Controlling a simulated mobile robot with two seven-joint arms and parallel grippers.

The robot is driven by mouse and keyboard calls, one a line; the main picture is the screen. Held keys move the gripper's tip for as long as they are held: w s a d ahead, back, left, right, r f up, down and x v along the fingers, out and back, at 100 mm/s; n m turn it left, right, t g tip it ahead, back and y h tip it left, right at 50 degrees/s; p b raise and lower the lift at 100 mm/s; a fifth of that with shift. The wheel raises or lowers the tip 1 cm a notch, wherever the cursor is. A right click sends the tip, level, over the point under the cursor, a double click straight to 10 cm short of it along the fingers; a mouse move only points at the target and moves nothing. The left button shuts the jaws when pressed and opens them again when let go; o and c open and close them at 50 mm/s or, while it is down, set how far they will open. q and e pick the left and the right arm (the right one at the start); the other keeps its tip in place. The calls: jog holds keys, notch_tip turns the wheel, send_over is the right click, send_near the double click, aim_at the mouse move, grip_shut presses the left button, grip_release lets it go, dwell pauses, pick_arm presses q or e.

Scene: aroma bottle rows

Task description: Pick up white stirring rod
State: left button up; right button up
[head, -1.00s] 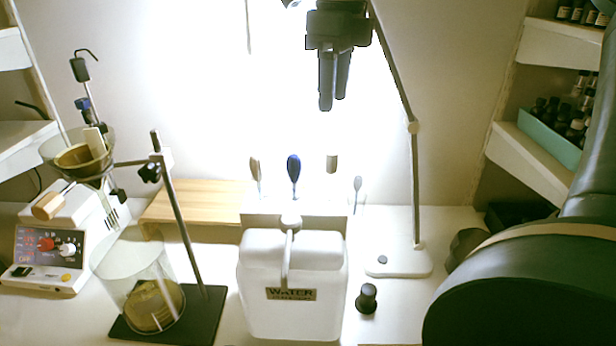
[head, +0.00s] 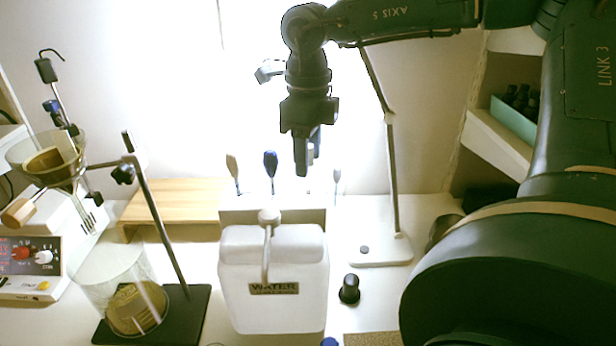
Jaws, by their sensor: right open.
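Several stirring rods stand upright in a pale holder (head: 300,208) behind the water tank. One has a pale beige handle (head: 232,166), one a blue handle (head: 270,163), and a thin one at the right has a small whitish head (head: 337,177). A further pale rod stands between the blue and thin ones and is mostly hidden behind my right gripper (head: 307,163). I cannot tell for sure which is the white stirring rod. My right gripper is open, points down and is empty, with its fingertips around handle height in the picture. My left gripper is out of view.
The white water tank (head: 272,305) stands in front of the holder. A lamp pole (head: 391,170) rises to the right. A stand with a glass funnel (head: 40,160) and beaker (head: 110,265) is at left. A black-capped bottle (head: 349,290) stands right of the tank.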

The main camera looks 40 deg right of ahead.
jog(key=shift+f, duration=0.35)
jog(key=shift+c, duration=0.3)
jog(key=c, duration=0.9)
jog(key=shift+o, duration=0.2)
notch_tip(320, 180, up, 10)
jog(key=shift+r, duration=0.1)
jog(key=shift+d, duration=0.1)
